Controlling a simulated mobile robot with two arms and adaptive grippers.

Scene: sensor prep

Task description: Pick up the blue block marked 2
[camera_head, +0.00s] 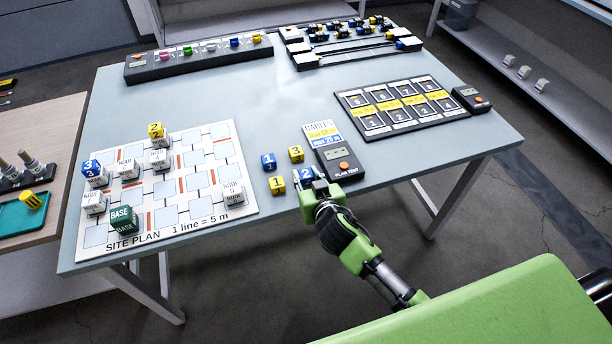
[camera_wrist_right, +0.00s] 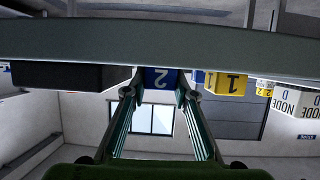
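The blue block marked 2 (camera_head: 306,173) is on the table near its front edge, just right of a yellow block marked 1 (camera_head: 277,185). In the right wrist view the blue block 2 (camera_wrist_right: 161,78) appears upside down between the fingertips. My right gripper (camera_wrist_right: 161,88) has a finger against each side of the block, with no clear gap. In the head view the gripper (camera_head: 310,184) hides part of the block. The block looks still at table level. My left gripper is not in view.
A blue block marked 1 (camera_head: 268,161) and a yellow block marked 3 (camera_head: 296,154) stand close behind. A dark device (camera_head: 340,160) with an orange button is close on the right. The site plan board (camera_head: 205,213) with blocks lies left. The table's front edge runs beneath the gripper.

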